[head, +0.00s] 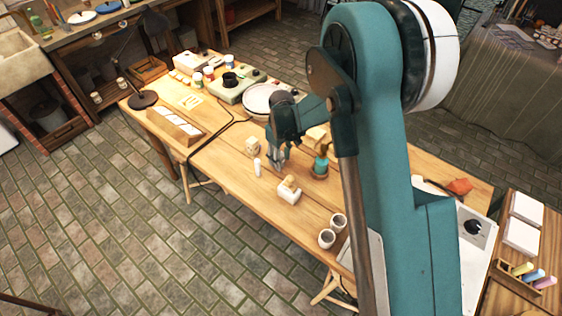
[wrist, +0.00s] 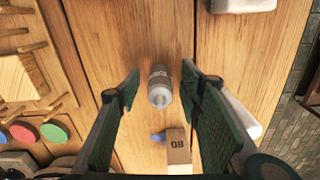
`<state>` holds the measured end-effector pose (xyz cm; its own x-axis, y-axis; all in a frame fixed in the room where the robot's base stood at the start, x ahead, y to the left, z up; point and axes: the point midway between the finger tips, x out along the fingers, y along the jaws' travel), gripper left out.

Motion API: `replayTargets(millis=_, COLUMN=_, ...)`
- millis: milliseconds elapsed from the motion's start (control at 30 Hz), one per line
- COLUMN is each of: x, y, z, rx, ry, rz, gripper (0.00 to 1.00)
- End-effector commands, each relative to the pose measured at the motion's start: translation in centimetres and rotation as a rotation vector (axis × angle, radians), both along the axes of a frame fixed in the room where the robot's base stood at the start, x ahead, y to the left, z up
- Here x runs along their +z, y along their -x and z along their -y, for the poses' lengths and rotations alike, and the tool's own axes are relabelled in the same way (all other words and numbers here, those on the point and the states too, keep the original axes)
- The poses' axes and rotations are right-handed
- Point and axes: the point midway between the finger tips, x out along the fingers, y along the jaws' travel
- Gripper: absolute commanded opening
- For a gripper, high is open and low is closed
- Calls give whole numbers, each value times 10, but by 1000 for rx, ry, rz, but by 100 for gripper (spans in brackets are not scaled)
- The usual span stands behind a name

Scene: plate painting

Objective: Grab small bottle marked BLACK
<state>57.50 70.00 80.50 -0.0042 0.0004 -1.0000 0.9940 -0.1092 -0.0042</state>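A small pale grey-white bottle (wrist: 160,88) stands between the two fingers of my gripper (wrist: 160,79) in the wrist view, with a gap on each side. Its label is too small to read, so I cannot tell whether it says BLACK. My gripper is open and empty. In the head view, a small white bottle (head: 257,166) stands on the wooden table (head: 225,165), just left of my gripper (head: 277,164).
A small block marked 80 (wrist: 178,152) stands close to the bottle. A wooden rack with pegs (wrist: 25,75) is at the left of the wrist view. Two pale cups (head: 333,230) and a white round plate (head: 262,98) are on the table.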

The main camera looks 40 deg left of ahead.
Motion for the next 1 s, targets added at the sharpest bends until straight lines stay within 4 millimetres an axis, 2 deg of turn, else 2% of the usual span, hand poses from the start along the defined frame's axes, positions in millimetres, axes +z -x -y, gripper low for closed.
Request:
replayTargets(millis=367, x=0, y=0, z=0, rx=0, ry=0, rz=0, gripper=37)
replayTargets(millis=600, x=0, y=0, z=0, rx=0, ry=0, rz=0, gripper=8)
replayTargets(millis=1000, x=3, y=0, z=0, rx=0, ry=0, rz=0, gripper=7)
